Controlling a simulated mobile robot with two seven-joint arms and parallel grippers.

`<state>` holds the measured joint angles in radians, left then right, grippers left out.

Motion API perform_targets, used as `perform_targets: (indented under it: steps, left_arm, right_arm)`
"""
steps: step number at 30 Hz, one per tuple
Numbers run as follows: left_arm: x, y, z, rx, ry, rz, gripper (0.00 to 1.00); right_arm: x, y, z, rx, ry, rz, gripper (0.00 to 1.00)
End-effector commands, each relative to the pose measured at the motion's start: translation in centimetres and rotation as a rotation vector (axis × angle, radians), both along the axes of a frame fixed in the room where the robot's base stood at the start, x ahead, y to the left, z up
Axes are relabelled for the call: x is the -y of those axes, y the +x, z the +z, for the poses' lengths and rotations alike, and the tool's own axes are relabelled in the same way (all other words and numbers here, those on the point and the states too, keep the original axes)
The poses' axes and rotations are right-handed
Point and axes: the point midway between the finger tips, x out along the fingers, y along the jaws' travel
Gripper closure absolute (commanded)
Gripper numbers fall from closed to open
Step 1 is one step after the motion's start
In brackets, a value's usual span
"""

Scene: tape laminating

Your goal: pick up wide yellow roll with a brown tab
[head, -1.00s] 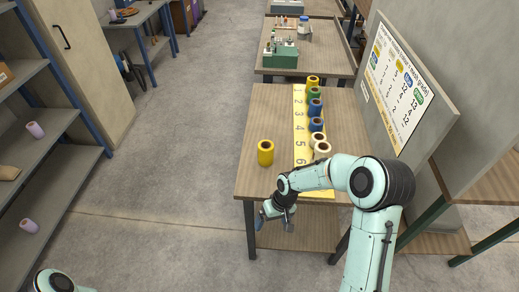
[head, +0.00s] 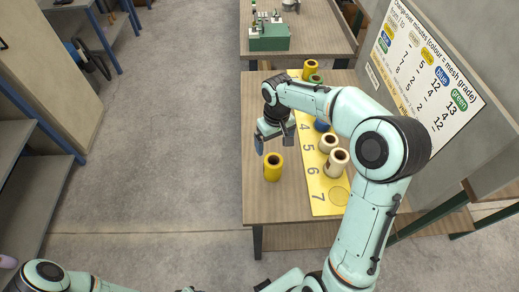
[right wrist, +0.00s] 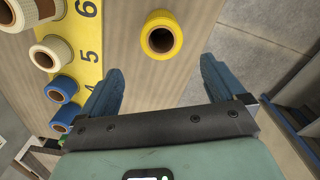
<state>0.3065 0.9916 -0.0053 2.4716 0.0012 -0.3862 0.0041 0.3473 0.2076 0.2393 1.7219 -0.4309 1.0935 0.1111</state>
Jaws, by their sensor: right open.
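A wide yellow roll (head: 273,167) with a brown core stands upright on the wooden table, left of the numbered yellow strip. It also shows in the right wrist view (right wrist: 162,35), beyond the fingertips and roughly centred between them. No brown tab can be made out on it. My right gripper (head: 275,144) is open and empty, close to the roll on its far side in the head view, with a gap between. Its two blue fingers (right wrist: 160,76) show spread in the right wrist view. My left gripper is not in view.
The yellow strip (head: 318,202) carries several rolls: cream, blue, green, and another yellow one (head: 311,66) at the far end. A sign board (head: 425,75) stands along the table's right side. The table's left part around the roll is bare.

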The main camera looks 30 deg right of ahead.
Motion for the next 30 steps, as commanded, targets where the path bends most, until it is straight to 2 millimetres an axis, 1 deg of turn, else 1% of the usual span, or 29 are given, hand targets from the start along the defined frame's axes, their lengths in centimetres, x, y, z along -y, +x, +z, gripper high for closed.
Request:
perform_targets:
  steps: [2,5,12,15,20,22,27,30]
  left_arm:
    - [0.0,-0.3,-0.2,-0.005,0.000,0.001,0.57]
    - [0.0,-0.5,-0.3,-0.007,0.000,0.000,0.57]
    - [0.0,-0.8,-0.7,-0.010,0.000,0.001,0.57]
    - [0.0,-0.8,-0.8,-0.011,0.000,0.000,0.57]
    - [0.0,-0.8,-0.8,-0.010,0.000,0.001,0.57]
    - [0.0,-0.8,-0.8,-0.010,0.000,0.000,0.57]
    - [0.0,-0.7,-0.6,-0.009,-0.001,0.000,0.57]
    - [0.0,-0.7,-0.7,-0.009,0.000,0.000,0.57]
  right_arm:
    - [0.0,-0.2,-0.5,-0.003,0.000,-0.001,0.03]
    - [0.0,-0.2,-1.8,-0.006,0.000,0.000,0.03]
    - [-0.1,-0.3,-6.4,-0.007,0.002,0.000,0.03]
    - [-0.1,-0.2,-7.6,-0.005,0.000,0.000,0.03]
    - [-0.1,-0.2,-8.6,-0.003,0.001,0.000,0.03]
    - [-0.2,-0.3,-9.3,-0.005,0.000,0.000,0.03]
    - [-0.6,-0.6,-11.9,-0.006,0.002,0.001,0.03]
    - [-0.5,-0.5,-13.1,-0.004,0.001,-0.001,0.03]
